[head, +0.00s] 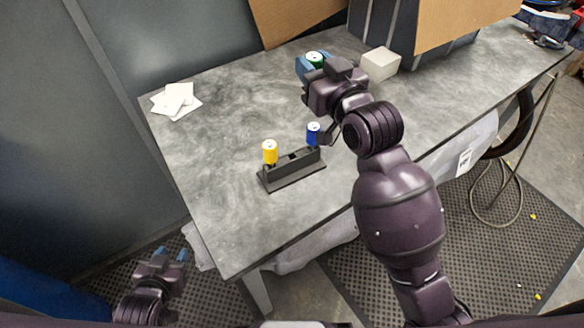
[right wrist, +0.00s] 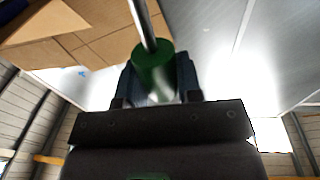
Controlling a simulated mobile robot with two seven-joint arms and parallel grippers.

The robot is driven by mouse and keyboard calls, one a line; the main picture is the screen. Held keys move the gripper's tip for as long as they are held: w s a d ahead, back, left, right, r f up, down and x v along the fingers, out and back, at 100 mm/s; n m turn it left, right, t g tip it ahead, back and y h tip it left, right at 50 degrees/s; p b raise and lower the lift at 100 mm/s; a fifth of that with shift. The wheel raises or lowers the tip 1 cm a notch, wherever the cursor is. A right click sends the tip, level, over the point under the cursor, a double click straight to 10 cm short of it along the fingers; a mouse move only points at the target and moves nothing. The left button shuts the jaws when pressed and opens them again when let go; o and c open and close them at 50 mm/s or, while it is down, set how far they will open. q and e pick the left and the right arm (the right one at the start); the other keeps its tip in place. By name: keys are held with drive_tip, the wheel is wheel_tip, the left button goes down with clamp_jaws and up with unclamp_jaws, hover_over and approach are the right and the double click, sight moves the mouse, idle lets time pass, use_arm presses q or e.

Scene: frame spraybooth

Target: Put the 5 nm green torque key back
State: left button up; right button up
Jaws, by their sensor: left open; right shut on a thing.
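The green torque key (head: 314,57) is held in my right gripper (head: 311,65), above the far part of the grey table. In the right wrist view the green handle (right wrist: 153,72) sits between the fingers, with its metal shaft (right wrist: 142,22) pointing away. A black holder (head: 291,171) stands on the table. It carries a yellow key (head: 270,151) at its left end and a blue key (head: 313,133) at its right end, with an empty-looking middle between them. My left gripper (head: 172,254) is open and empty, low at the left, off the table.
White cards (head: 176,100) lie at the table's left. A white block (head: 380,64) and cardboard boxes (head: 455,20) stand at the back right. My right arm crosses the table's right side. The table (head: 225,110) left of the holder is clear.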

drive_tip(key=a+f+y+b, duration=0.1)
drive_tip(key=f, duration=0.8)
drive_tip(key=a+f+n+g+b, duration=0.1)
drive_tip(key=a+f, duration=0.1)
drive_tip(key=f, duration=0.6)
drive_tip(key=shift+a+f+y, duration=0.3)
drive_tip(key=shift+f+y, duration=0.1)
drive_tip(key=shift+s, duration=0.1)
drive_tip(key=shift+f, duration=0.1)
drive_tip(key=shift+f, duration=0.3)
drive_tip(key=shift+f+b, duration=0.2)
drive_tip(key=shift+b, duration=0.15)
